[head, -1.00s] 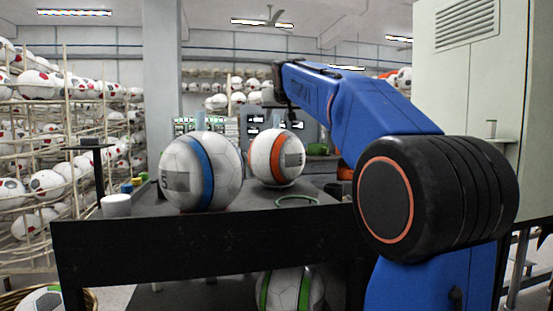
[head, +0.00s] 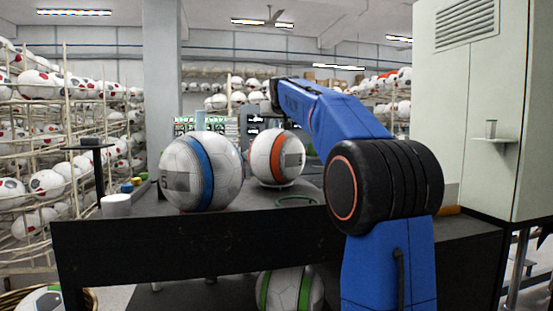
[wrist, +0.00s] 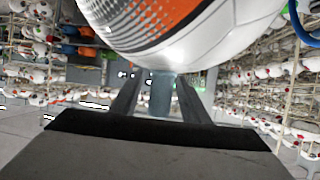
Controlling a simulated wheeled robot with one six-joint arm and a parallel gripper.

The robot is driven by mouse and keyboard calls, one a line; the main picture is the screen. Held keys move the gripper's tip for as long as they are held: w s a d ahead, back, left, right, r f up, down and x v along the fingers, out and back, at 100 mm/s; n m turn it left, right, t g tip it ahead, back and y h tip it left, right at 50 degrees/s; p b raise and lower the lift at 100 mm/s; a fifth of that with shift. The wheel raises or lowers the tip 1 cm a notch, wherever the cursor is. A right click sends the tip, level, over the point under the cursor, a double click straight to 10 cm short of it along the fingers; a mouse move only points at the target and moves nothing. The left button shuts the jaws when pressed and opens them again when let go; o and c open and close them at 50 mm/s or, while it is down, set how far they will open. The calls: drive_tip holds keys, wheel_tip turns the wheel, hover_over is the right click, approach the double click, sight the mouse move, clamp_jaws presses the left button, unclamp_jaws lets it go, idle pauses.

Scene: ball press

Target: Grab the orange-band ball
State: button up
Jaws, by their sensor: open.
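The orange-band ball (head: 277,158) is white with an orange stripe and a dark patch. It sits on the dark table (head: 150,245), right of and behind the blue-band ball (head: 200,172). In the wrist view the orange-band ball (wrist: 165,28) fills the top middle, close to the fingers. My gripper (wrist: 160,78) is open, its two dark fingers apart with nothing held between them. The ball appears beside the fingers, not between them; I cannot tell whether they touch. In the head view my arm reaches over the table to behind the ball's top, and the fingers are not clearly visible.
A green ring (head: 297,199) lies on the table in front of the orange-band ball. A green-band ball (head: 291,289) is on the lower shelf. A pale cabinet (head: 470,120) stands at the right.

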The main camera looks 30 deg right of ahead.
clamp_jaws()
idle(1.4)
